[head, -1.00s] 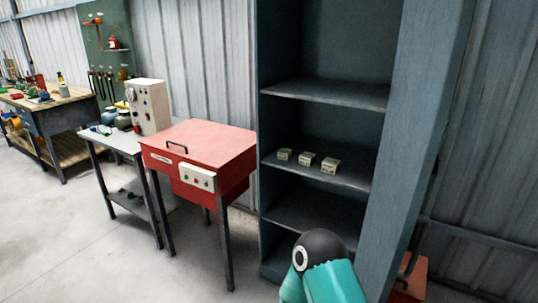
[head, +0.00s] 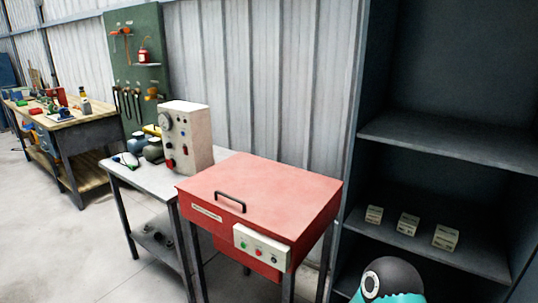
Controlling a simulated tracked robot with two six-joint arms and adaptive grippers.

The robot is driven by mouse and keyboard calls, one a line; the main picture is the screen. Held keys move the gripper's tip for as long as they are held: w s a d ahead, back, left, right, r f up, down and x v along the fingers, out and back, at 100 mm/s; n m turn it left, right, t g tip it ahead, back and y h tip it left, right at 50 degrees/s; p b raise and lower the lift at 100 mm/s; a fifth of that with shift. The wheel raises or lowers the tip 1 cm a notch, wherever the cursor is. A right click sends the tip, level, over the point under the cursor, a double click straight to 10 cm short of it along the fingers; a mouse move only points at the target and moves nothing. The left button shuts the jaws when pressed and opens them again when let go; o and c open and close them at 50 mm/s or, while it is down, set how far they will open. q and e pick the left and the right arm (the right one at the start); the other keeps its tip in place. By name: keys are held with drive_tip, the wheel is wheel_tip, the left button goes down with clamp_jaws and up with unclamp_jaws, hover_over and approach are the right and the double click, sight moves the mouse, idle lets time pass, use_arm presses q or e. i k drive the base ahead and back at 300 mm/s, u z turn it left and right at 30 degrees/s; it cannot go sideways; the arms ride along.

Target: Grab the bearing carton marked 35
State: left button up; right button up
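Three small pale cartons stand in a row on a middle shelf of the dark grey cabinet (head: 480,160) at the right in the head view: a left carton (head: 374,214), a middle carton (head: 408,224) and a right carton (head: 446,237). Each bears dark print, too small to read, so I cannot tell which is marked 35. A teal and black part of my own arm shows at the bottom right, below the cartons. Neither gripper is in view.
A red box-shaped machine (head: 262,190) on legs stands just left of the cabinet. Left of it are a grey table with a control box (head: 186,135) and a wooden workbench (head: 75,118). A green tool board (head: 135,60) stands behind. Grey floor (head: 85,250) is open at lower left.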

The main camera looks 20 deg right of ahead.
sight(445, 238)
drive_tip(key=z, duration=0.5)
drive_tip(key=i, duration=1.2)
drive_tip(key=z, duration=0.7)
drive_tip(key=k, duration=0.7)
drive_tip(key=z, duration=0.2)
drive_tip(key=i, duration=0.75)
drive_tip(key=u, duration=0.1)
